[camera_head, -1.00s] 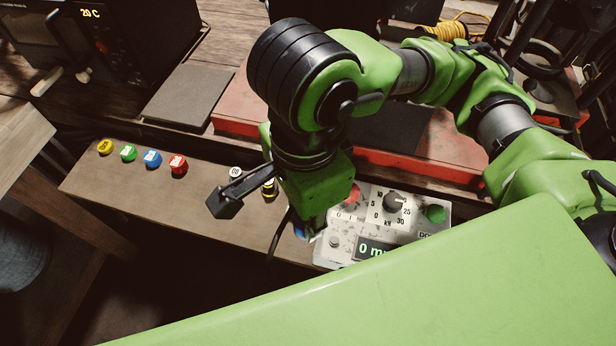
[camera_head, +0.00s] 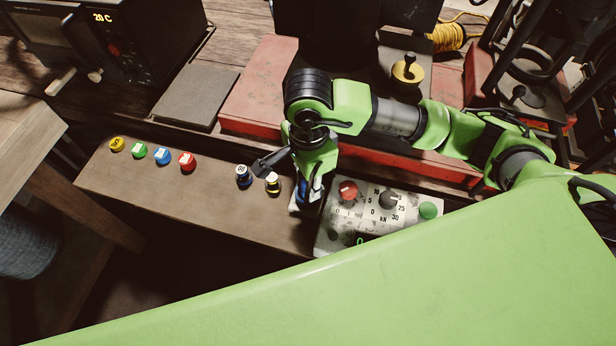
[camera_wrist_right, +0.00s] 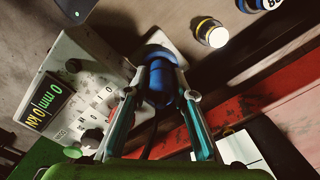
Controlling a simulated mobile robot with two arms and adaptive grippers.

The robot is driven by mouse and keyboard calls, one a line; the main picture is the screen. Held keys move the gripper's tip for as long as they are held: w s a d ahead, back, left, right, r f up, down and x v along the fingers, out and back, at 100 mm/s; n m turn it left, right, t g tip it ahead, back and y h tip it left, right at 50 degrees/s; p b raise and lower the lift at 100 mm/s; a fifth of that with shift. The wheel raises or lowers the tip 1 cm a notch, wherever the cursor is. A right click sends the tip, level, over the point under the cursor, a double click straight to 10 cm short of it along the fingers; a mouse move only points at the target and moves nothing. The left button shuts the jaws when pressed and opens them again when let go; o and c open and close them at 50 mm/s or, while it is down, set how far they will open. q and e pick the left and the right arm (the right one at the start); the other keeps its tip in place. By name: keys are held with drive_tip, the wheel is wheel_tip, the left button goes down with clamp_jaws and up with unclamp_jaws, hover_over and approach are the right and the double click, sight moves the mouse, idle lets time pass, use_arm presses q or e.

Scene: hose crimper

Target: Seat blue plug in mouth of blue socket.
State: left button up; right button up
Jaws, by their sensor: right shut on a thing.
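My right gripper (camera_wrist_right: 158,92) is shut on the blue plug (camera_wrist_right: 160,82), with a finger on each side of it. In the right wrist view a wider, darker blue ring, apparently the blue socket (camera_wrist_right: 152,52), shows just beyond the plug on a pale plate. The plug overlaps the ring in line of sight, and I cannot tell how far it sits in the mouth. In the head view my right gripper (camera_head: 309,190) points down at the left edge of the control panel, and a bit of blue (camera_head: 303,190) shows there. My left gripper is not in view.
The control panel (camera_head: 345,218), with a red button and dial, stands close to the gripper's right. Two capped posts (camera_head: 243,176) (camera_head: 273,184) stand close to its left. A red machine base (camera_head: 262,95) lies behind.

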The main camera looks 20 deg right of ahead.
drive_tip(key=shift+f, duration=0.15)
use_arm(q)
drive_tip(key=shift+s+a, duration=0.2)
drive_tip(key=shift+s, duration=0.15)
use_arm(e)
drive_tip(key=shift+f, duration=0.1)
drive_tip(key=shift+f+b, duration=0.1)
drive_tip(key=shift+b, duration=0.25)
drive_tip(key=o, duration=1.2)
drive_tip(key=shift+c, duration=0.2)
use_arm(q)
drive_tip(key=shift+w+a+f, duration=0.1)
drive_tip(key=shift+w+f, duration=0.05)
